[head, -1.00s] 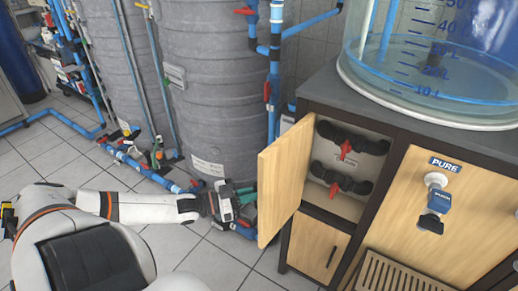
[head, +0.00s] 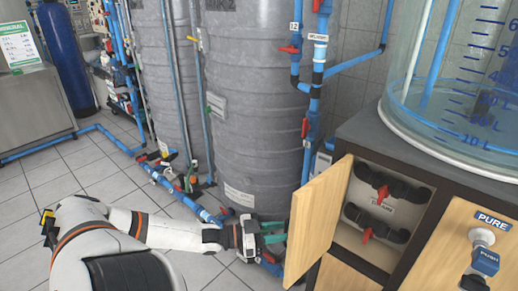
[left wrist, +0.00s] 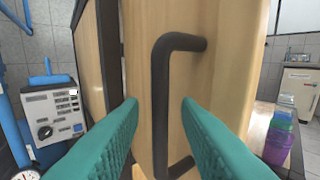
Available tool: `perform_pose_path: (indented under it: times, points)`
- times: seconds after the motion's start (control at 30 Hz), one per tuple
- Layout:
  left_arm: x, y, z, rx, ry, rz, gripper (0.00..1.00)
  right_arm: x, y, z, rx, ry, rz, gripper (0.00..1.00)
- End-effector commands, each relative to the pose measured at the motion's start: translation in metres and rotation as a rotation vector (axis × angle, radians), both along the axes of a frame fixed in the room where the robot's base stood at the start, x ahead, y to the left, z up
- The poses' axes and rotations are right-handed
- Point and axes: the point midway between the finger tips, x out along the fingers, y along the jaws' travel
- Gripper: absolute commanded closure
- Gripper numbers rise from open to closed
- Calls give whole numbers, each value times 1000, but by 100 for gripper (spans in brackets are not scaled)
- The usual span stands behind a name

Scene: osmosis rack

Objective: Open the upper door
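The upper door (head: 318,215) is a light wood panel on the cabinet, standing swung open with the compartment behind it exposed. Its dark bar handle (left wrist: 160,100) shows upright in the left wrist view, on the door's outer face. My left gripper (head: 275,238) is beside the door's outer face, partly hidden behind its edge. In the left wrist view its teal fingers (left wrist: 158,103) are apart, with the handle visible in the gap between them. I cannot tell how deep the handle sits between the fingers. My right gripper is in neither view.
The open compartment holds black fittings with red valves (head: 383,192). A clear tank (head: 455,100) stands on the cabinet top. Large grey tanks (head: 250,110) and blue pipes (head: 310,110) stand behind my left arm. Tiled floor (head: 45,190) is clear at the left.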

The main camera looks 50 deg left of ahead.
Motion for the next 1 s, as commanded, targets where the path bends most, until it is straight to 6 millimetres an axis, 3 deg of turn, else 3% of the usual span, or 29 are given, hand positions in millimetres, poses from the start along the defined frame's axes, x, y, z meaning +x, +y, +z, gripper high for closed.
perform_pose_path:
  times: [0.3, 0.5, 1.0]
  points:
    - [-57, 33, 1, 2, 6, 1, 70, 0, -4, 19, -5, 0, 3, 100]
    - [-81, 47, 1, 2, 1, 0, 70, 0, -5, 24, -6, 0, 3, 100]
    - [-88, 51, 1, 0, -1, -1, 70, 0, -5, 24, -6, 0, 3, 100]
